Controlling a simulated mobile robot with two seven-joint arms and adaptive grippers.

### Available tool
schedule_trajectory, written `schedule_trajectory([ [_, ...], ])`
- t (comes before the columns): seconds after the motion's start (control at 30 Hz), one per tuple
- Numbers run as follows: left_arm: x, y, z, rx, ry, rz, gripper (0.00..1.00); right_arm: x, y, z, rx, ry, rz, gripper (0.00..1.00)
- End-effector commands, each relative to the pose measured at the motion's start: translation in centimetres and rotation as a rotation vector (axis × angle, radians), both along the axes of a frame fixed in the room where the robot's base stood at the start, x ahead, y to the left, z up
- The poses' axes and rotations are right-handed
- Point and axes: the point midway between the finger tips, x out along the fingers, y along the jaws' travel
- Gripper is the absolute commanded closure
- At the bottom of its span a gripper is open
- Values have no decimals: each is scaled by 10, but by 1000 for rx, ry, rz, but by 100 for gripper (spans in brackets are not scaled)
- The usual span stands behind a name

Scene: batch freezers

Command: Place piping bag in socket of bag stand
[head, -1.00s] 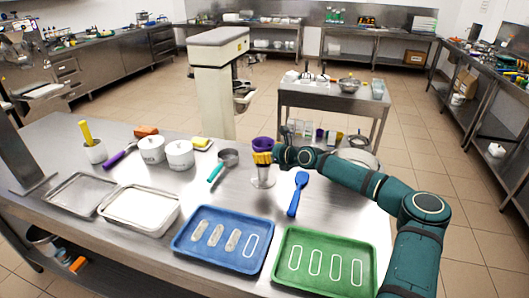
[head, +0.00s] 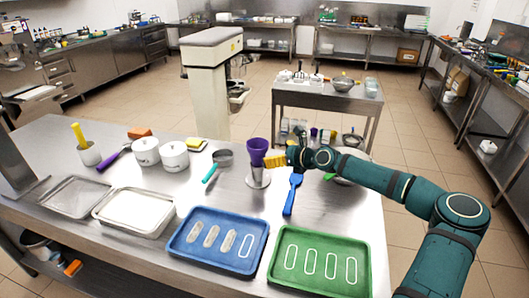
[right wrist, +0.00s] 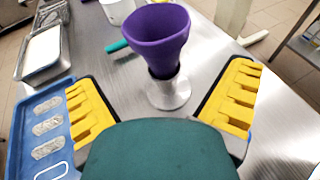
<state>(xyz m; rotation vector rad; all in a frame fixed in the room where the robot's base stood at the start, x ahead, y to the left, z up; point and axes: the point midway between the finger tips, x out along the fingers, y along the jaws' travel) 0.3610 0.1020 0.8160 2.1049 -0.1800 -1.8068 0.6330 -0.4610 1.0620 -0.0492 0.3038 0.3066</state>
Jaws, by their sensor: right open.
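The purple piping bag (head: 258,152) stands upright with its lower end in the metal bag stand (head: 258,181) on the steel table. In the right wrist view the piping bag (right wrist: 160,36) flares open at the top, and its lower part sits inside the socket of the stand (right wrist: 168,92). My right gripper (head: 274,160) is just right of the bag. Its yellow fingers are spread wide in the right wrist view (right wrist: 160,100), with the bag and stand beyond and between them, untouched. My left gripper is in neither view.
A blue spatula (head: 292,194) lies right of the stand, and a pan with a teal handle (head: 212,171) lies left. The blue tray (head: 186,266) and green tray (head: 276,290) are in front. White pots (head: 174,156) stand further left.

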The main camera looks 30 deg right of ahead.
Motion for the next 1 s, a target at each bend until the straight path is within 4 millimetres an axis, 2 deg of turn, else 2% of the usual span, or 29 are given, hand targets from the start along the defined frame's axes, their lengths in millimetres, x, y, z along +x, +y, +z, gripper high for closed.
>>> schedule_trajectory([
  [0.1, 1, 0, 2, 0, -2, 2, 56, -19, -6, 6, 1, 2, -2, 0],
  [0.3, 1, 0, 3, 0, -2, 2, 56, -35, -11, 11, 0, 1, 1, 0],
  [1.0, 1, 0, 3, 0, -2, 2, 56, -37, -11, 12, 0, 1, 2, 0],
])
